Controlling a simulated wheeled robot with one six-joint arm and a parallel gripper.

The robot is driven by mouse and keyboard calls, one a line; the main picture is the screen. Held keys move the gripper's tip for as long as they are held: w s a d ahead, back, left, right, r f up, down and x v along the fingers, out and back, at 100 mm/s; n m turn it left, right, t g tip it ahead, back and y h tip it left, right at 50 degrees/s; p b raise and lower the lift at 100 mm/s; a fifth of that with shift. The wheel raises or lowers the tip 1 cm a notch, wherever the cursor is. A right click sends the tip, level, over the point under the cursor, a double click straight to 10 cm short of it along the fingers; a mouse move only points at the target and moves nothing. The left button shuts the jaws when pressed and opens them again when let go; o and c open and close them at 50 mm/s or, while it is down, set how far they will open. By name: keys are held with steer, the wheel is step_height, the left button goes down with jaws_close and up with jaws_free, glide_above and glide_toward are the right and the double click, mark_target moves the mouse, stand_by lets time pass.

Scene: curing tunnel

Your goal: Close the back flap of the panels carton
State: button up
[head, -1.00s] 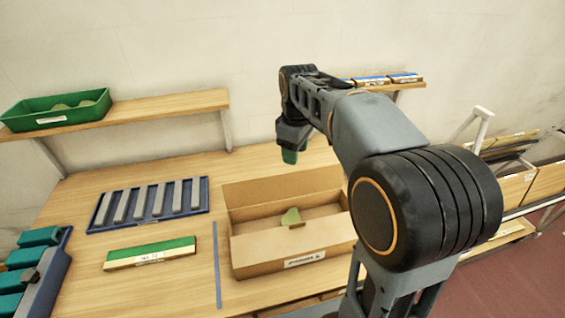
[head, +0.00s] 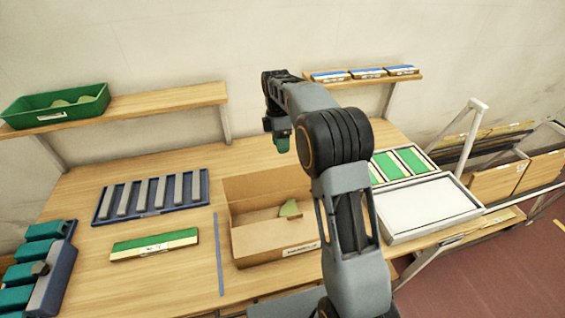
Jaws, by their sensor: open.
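The open cardboard panels carton (head: 268,243) stands on the wooden bench, with a white label on its front. Its back flap (head: 252,187) stands up along the far side. A light green piece (head: 290,209) shows inside; my arm hides the carton's right end. My gripper (head: 283,144) has green fingertips and points down, above and behind the back flap, apart from it. It is open and I see nothing in it.
A blue tray of grey bars (head: 150,198), a green-topped block (head: 154,245) and a blue strip (head: 218,255) lie left of the carton. A white-topped tray (head: 428,207) is at right. Shelves (head: 130,108) and (head: 362,77) run along the wall.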

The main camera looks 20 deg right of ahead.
mark_target(284, 177)
steer(key=shift+p+x, duration=0.35)
steer(key=shift+x, duration=3.25)
jaws_close()
